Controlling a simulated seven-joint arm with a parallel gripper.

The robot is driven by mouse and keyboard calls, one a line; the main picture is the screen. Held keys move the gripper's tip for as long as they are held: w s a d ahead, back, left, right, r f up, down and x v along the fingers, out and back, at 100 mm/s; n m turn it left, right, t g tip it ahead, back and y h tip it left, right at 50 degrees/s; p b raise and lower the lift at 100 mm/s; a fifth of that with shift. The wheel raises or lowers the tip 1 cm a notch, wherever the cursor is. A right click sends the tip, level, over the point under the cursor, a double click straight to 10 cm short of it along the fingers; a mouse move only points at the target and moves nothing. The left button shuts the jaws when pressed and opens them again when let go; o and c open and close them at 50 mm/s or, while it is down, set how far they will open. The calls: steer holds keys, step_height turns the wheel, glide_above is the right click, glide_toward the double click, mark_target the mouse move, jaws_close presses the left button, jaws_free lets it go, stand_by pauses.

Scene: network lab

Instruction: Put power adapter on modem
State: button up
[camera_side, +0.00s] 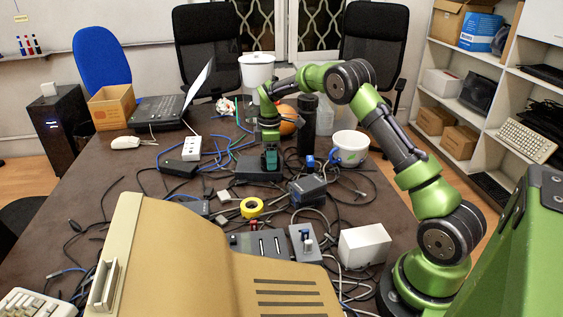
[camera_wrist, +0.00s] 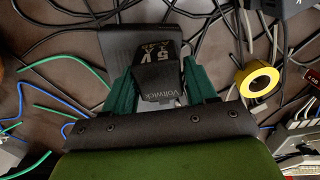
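The power adapter (camera_wrist: 158,72) is a small black block with "5V" and "Voltwick" printed on it, seen in the wrist view. The teal fingers of my gripper (camera_wrist: 160,88) press against its two sides. Behind it lies a flat dark grey box, the likely modem (camera_wrist: 118,42), partly covered by the adapter and the fingers. In the side view my gripper (camera_side: 270,160) points down over this flat dark box (camera_side: 246,169) near the middle of the table. The adapter is mostly hidden there by the fingers. I cannot tell whether it touches the box.
Many loose cables cover the table around the box. A roll of yellow tape (camera_side: 251,208), a dark block (camera_side: 308,189) and a white power strip (camera_side: 191,148) lie nearby. A black bottle (camera_side: 307,125) and a white mug (camera_side: 350,148) stand close on the right.

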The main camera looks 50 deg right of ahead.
steer(key=o, duration=0.3)
steer(key=shift+r, duration=0.1)
step_height(320, 180, up, 12)
steer(key=s+a+r+m+t, duration=0.2)
steer(key=s+a+r+m, duration=0.1)
steer(key=s+a+r, duration=0.4)
steer(key=s+a+r+m+t+y, duration=0.1)
steer(key=s+a+r+m+t, duration=0.15)
steer(key=s+a, duration=0.3)
steer(key=s+a+r+m+t, duration=0.1)
steer(key=s+a+r+m, duration=0.1)
steer(key=s+a+m, duration=0.4)
steer(key=shift+m+t+y, duration=0.5)
steer(key=shift+m+t, duration=0.25)
steer(key=shift+t, duration=0.1)
steer(key=s+a+f, duration=0.1)
steer(key=s, duration=0.2)
steer(key=s+f, duration=0.2)
steer(key=s, duration=0.1)
steer(key=s+a+f, duration=0.1)
steer(key=s, duration=0.2)
steer(key=shift+s+a+f, duration=0.2)
steer(key=shift+s+a, duration=0.05)
steer(key=shift+a, duration=0.05)
